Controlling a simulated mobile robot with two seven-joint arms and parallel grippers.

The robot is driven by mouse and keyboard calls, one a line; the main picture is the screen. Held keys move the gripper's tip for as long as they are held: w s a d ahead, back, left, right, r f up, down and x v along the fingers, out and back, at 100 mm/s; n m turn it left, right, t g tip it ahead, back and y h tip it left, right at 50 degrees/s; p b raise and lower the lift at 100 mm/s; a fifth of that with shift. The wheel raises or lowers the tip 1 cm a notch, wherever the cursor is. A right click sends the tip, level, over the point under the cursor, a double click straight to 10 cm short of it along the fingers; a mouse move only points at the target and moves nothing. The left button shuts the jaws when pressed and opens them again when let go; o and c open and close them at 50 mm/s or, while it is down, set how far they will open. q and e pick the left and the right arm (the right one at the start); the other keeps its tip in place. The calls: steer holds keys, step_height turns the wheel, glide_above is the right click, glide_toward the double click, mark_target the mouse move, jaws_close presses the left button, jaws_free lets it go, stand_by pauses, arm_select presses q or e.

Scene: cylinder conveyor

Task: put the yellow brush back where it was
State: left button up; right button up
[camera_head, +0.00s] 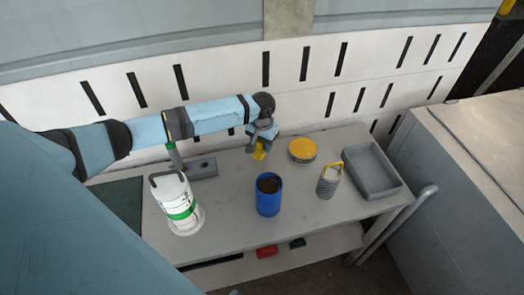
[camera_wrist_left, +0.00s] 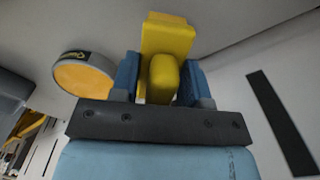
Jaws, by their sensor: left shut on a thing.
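The yellow brush (camera_head: 259,151) is held in my left gripper (camera_head: 262,141), above the back part of the grey table in the head view. In the left wrist view the brush (camera_wrist_left: 165,60) sits between the two blue fingers of the gripper (camera_wrist_left: 160,82). The fingers are shut on it. I cannot tell from these views whether the brush touches the table. My right gripper is in neither view.
On the table (camera_head: 230,225) stand a blue cup (camera_head: 268,199) with dark contents, a white-green canister (camera_head: 178,207), a yellow-topped round tin (camera_head: 302,150), a grey container with yellow handle (camera_head: 328,184) and a grey tray (camera_head: 371,172). A grey holder (camera_head: 203,167) lies at the back left.

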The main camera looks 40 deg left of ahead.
mark_target(262, 151)
arm_select(q)
step_height(262, 151, down, 4)
steer(key=shift+r, duration=0.15)
steer(key=shift+f, duration=0.25)
steer(key=o, duration=0.9)
steer(key=shift+r, duration=0.1)
step_height(262, 151, up, 12)
steer(key=shift+r, duration=0.1)
